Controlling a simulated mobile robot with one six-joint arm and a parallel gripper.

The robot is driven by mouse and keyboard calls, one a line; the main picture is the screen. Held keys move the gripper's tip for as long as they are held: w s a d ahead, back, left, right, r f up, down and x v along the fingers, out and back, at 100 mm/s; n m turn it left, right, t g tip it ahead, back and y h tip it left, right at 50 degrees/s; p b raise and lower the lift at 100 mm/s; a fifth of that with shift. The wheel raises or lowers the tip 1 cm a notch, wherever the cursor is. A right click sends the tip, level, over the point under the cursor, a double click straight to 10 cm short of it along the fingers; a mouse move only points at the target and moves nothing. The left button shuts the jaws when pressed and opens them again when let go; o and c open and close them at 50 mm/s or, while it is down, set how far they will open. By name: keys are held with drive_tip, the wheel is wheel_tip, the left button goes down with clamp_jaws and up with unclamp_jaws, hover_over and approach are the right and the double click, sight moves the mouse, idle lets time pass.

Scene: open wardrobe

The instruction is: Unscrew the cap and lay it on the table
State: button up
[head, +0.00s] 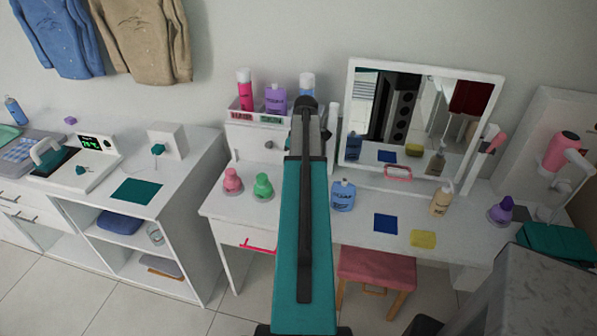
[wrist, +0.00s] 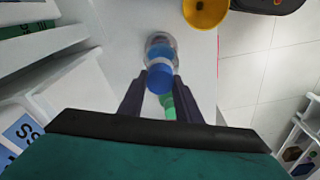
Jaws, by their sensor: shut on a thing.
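In the wrist view my gripper (wrist: 160,75) has its two dark fingers on either side of a round blue cap (wrist: 159,81), shut on it. Behind the cap are a pale neck and a clear bottle with blue contents (wrist: 159,49), standing on the white table (wrist: 122,22). I cannot tell whether the cap is still threaded on the bottle. In the head view my arm hides the gripper, cap and bottle; the white tabletop (head: 218,207) shows beside it.
Pink (head: 232,181) and green (head: 263,187) bottles stand left of my arm. A blue lotion bottle (head: 342,196), a blue mat (head: 385,224) and a yellow cloth (head: 423,239) are to the right. A mirror (head: 352,110) stands behind. Tabletop around the mat is partly clear.

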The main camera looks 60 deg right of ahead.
drive_tip(key=n, duration=0.3)
drive_tip(key=shift+n, duration=0.4)
drive_tip(key=n, duration=0.3)
drive_tip(key=shift+n+y, duration=0.4)
drive_tip(key=n, duration=0.3)
drive_tip(key=shift+n+g, duration=0.3)
drive_tip(key=shift+n, duration=0.1)
drive_tip(key=shift+n+y, duration=0.3)
drive_tip(key=shift+n, duration=1.8)
drive_tip(key=o, duration=1.2)
drive_tip(key=shift+m, duration=0.3)
drive_tip(key=shift+c, duration=0.4)
